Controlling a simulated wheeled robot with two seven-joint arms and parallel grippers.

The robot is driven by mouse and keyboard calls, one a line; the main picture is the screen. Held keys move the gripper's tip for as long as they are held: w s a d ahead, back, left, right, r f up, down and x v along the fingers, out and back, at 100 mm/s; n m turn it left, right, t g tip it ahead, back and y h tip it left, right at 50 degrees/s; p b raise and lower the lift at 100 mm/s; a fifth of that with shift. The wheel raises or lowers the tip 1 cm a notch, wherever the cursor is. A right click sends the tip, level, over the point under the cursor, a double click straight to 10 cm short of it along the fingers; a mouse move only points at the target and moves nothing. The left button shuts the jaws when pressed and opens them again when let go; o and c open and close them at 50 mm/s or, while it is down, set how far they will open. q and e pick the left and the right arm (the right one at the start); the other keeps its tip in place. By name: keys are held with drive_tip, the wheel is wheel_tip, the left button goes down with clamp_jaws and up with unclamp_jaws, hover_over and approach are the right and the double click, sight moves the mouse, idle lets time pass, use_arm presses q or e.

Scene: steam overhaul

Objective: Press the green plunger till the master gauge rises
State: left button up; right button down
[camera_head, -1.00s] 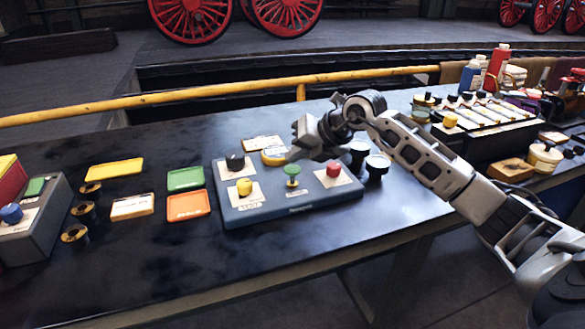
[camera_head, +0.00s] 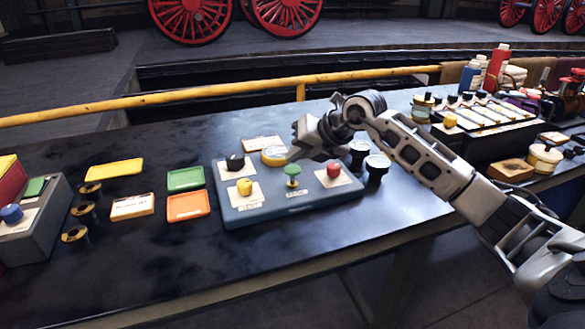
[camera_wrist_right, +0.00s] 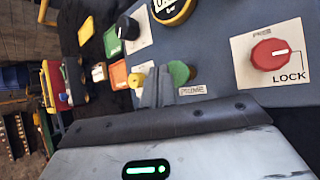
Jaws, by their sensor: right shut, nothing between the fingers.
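The green plunger (camera_head: 292,171) stands up from the middle of the blue-grey control box (camera_head: 300,205). My right gripper (camera_head: 290,156) is shut and empty, just above and behind the plunger in the head view. In the right wrist view the shut fingers (camera_wrist_right: 158,88) lie beside the green plunger (camera_wrist_right: 180,72), near its label; I cannot tell whether they touch it. The gauge (camera_head: 273,156) with a yellow rim sits on the back of the box, partly hidden by the gripper; its reading is too small to tell. My left gripper is not in view.
The box also bears a yellow knob (camera_head: 244,187), a black knob (camera_head: 235,162) and a red knob (camera_head: 333,170). Green (camera_head: 185,179) and orange (camera_head: 188,206) trays lie to its left. Black cylinders (camera_head: 377,166) stand to its right. The table front is clear.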

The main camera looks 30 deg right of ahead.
sight(295, 170)
drive_tip(key=shift+f, duration=0.1)
idle(0.3)
drive_tip(key=shift+f+b, duration=0.35)
drive_tip(key=shift+f, duration=0.25)
idle(0.4)
drive_tip(key=shift+s+f+b, duration=0.1)
drive_tip(key=shift+f+b, duration=0.8)
drive_tip(key=shift+f, duration=0.15)
idle(0.5)
drive_tip(key=shift+f, duration=0.25)
idle(0.4)
drive_tip(key=shift+r+p, duration=0.85)
drive_tip(key=shift+r, duration=0.4)
drive_tip(key=shift+r+p, duration=0.3)
drive_tip(key=shift+r, duration=0.3)
